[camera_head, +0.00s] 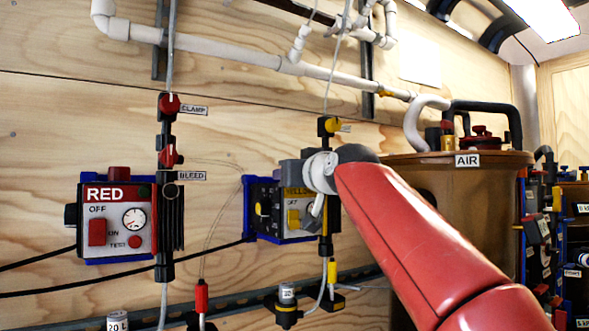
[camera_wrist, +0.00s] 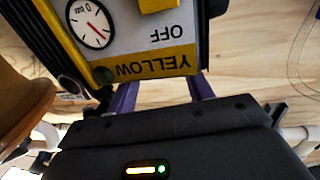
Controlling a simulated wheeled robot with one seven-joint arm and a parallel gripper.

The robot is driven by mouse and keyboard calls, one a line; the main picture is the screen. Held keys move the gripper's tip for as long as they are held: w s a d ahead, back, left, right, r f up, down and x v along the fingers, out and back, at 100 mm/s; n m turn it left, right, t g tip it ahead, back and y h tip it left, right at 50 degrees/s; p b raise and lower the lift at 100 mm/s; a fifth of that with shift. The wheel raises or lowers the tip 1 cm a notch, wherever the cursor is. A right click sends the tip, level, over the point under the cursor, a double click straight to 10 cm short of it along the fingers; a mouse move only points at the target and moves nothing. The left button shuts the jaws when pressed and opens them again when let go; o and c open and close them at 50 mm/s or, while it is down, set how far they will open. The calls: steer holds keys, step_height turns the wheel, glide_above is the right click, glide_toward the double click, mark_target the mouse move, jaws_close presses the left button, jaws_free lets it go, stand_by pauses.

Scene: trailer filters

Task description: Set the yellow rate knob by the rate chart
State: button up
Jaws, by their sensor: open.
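The yellow-labelled control box (camera_head: 294,206) is on the wall left of my arm; my wrist covers part of its face. A yellow knob-like part (camera_head: 259,208) shows on its dark left side. I cannot tell for sure that it is the rate knob. In the wrist view the YELLOW panel (camera_wrist: 145,66) is upside down, with a round gauge (camera_wrist: 89,24) and a yellow switch at the top edge. My gripper (camera_head: 321,174) is in front of and above the box, open and empty. Its dark housing (camera_wrist: 165,140) fills the lower wrist view; its fingertips are not clear. No readable rate chart shows.
A RED control box (camera_head: 118,217) is on the left, with red CLAMP (camera_head: 170,104) and BLEED valves beside it. A brown tank (camera_head: 463,184) labelled AIR stands right, behind my arm. White pipes (camera_head: 230,53) run above. A pale blank-looking sheet (camera_head: 420,63) is on the wall.

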steer(key=shift+x, duration=0.8)
